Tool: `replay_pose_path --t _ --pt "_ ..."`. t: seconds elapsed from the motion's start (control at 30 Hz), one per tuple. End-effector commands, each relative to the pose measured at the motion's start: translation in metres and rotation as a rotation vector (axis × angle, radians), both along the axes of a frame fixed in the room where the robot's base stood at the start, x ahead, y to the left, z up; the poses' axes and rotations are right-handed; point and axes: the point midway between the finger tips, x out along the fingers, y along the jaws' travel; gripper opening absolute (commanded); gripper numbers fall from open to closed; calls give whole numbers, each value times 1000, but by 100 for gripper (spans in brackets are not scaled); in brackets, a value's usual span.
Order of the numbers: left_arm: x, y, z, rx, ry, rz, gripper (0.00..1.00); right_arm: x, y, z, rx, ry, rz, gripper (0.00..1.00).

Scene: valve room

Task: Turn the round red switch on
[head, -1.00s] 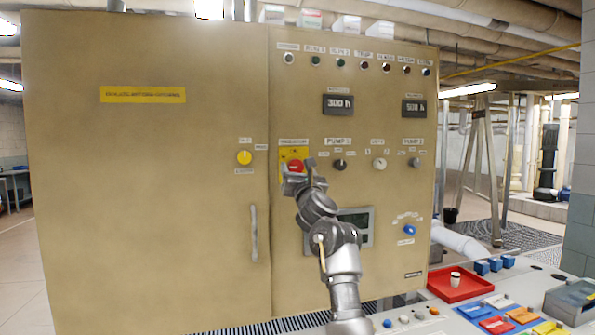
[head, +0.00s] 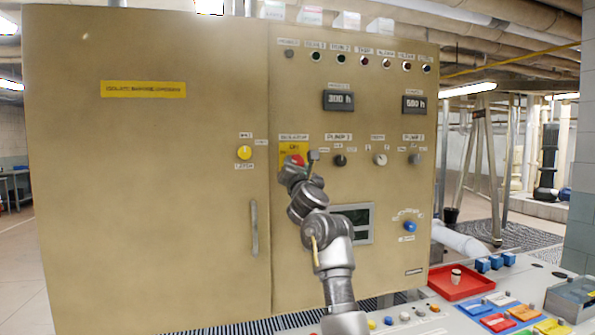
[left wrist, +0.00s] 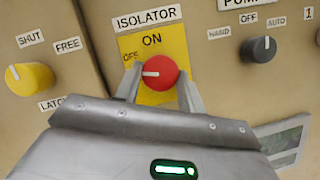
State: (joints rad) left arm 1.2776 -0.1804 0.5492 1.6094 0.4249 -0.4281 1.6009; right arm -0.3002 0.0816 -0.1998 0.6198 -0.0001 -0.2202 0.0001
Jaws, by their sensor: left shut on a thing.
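The round red switch (left wrist: 160,73) sits on a yellow plate (left wrist: 170,47) under the ISOLATOR label. In the left wrist view its white mark points left, near the OFF word at the plate's upper left; ON stands above the knob. In the head view the switch (head: 298,160) is partly covered by my left gripper (head: 300,167). The fingers of my left gripper (left wrist: 159,86) stand on both sides of the knob, shut on it. My right gripper is not in view.
A yellow knob (left wrist: 29,78) is on the cabinet door to the left. A dark PUMP selector (left wrist: 260,49) is to the right. A door handle (head: 254,228) sticks out lower left. A desk with a red tray (head: 462,284) and several buttons is at lower right.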

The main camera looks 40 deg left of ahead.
Motion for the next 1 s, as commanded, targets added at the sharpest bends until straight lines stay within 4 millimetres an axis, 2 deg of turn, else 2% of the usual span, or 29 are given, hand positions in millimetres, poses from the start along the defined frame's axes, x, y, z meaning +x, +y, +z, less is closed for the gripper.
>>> replay_pose_path --t 0.2,0.47,0.77,1.0 --pt "-2 2 1 117 167 2 16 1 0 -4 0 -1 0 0" --pt "-3 2 5 257 370 0 16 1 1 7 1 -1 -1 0" --pt "-4 3 11 418 606 1 16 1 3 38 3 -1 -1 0" --pt "-4 4 14 544 789 0 16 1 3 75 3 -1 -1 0"
